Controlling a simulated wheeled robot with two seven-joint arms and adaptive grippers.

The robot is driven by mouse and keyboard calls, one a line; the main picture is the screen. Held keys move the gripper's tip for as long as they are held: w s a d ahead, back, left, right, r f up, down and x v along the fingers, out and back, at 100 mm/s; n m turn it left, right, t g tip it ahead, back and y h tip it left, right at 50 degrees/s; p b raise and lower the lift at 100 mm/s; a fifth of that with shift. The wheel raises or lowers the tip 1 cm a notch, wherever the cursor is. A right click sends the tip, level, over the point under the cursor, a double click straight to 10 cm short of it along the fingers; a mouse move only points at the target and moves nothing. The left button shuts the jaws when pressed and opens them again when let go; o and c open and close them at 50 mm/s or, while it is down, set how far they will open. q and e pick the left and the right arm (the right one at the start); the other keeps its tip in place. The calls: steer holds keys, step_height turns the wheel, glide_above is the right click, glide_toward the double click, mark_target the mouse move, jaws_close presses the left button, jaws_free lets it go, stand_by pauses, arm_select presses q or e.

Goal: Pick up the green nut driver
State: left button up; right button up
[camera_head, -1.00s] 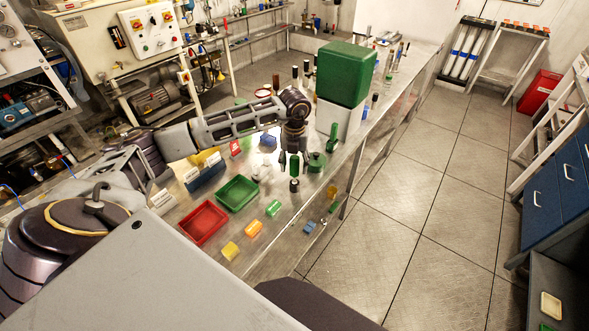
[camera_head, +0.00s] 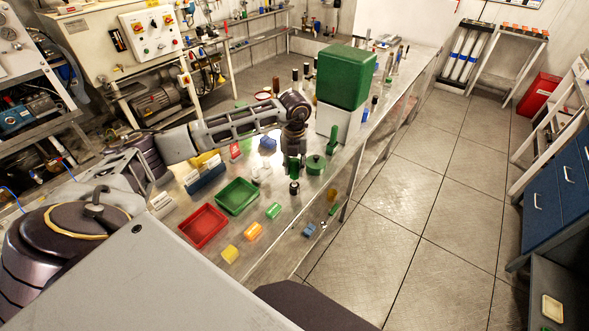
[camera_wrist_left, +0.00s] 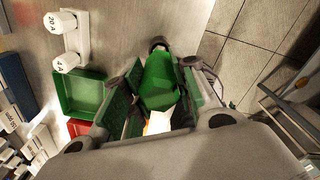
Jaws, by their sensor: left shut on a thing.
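The green nut driver (camera_wrist_left: 160,80) is between the fingers of my left gripper in the left wrist view, its green handle facing the camera. My left gripper (camera_head: 293,168) points down over the bench and is shut on it. In the head view the fingers hide most of the driver. In the left wrist view both fingers (camera_wrist_left: 162,95) flank the green handle. The driver's lower part is hidden. My right gripper is not in view.
A small dark-topped piece (camera_head: 294,187) is just in front. A green tray (camera_head: 237,195) and red tray (camera_head: 203,225) lie to the left. A large green block (camera_head: 345,75) on a white base stands behind.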

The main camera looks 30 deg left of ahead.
arm_select(q)
steer(key=shift+r, duration=0.2)
step_height(320, 180, up, 8)
steer(key=shift+b, duration=0.85)
steer(key=shift+r, duration=0.85)
steer(key=o, duration=0.4)
steer(key=shift+c, duration=0.2)
steer(key=c, duration=0.5)
jaws_close()
steer(key=shift+f, duration=0.1)
